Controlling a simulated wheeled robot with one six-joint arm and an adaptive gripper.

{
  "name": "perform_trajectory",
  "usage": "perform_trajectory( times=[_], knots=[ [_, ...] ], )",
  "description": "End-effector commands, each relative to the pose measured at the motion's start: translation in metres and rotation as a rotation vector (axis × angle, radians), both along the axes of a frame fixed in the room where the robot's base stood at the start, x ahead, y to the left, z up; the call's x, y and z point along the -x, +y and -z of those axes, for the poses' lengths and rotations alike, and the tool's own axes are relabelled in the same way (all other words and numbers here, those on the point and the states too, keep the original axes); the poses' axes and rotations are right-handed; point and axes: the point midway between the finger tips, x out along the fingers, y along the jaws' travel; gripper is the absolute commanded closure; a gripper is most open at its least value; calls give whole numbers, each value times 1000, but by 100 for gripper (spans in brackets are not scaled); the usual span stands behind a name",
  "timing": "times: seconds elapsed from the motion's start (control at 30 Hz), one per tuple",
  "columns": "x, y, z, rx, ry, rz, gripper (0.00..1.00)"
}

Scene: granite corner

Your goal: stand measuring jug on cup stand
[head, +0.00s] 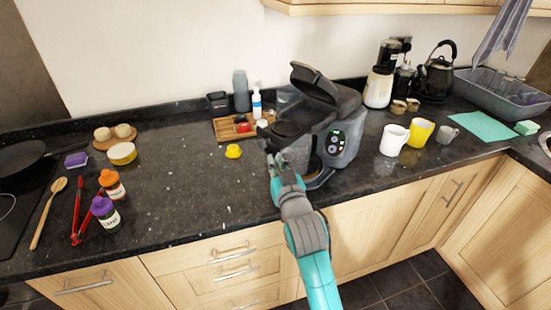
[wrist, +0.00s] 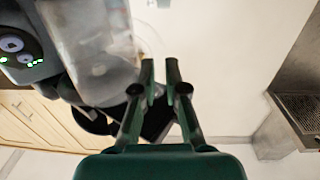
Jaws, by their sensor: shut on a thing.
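My gripper (head: 274,163) is at the front left of the dark coffee machine (head: 335,115), above the counter's front edge. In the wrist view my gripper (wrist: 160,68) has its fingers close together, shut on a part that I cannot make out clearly. A clear, see-through vessel, seemingly the measuring jug (wrist: 95,45), is right beside the fingertips, close to the machine's lit panel. Its outline is lost against the machine in the head view. The cup stand seems to be the low ledge (head: 318,181) at the machine's foot, partly hidden by my gripper.
The left-middle counter is clear.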

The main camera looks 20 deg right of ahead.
Motion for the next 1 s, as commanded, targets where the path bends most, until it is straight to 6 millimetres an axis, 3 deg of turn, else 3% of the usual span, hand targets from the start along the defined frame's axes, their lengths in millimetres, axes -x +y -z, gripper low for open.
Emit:
perform_trajectory(
  times=[0.17, 0.4, 0.43, 0.5, 0.53, 0.83, 1.0],
  knots=[
    [-21, -5, -1, 2, -1, 7, 100],
    [-20, -6, 1, 2, -1, 10, 100],
    [-20, -6, 2, 2, 0, 10, 84],
    [-20, -6, 2, 3, 0, 10, 66],
    [-20, -6, 2, 2, 0, 10, 64],
    [-19, -4, 2, 2, 0, 6, 64],
    [-5, -3, 3, 2, 1, 5, 64]
  ],
)
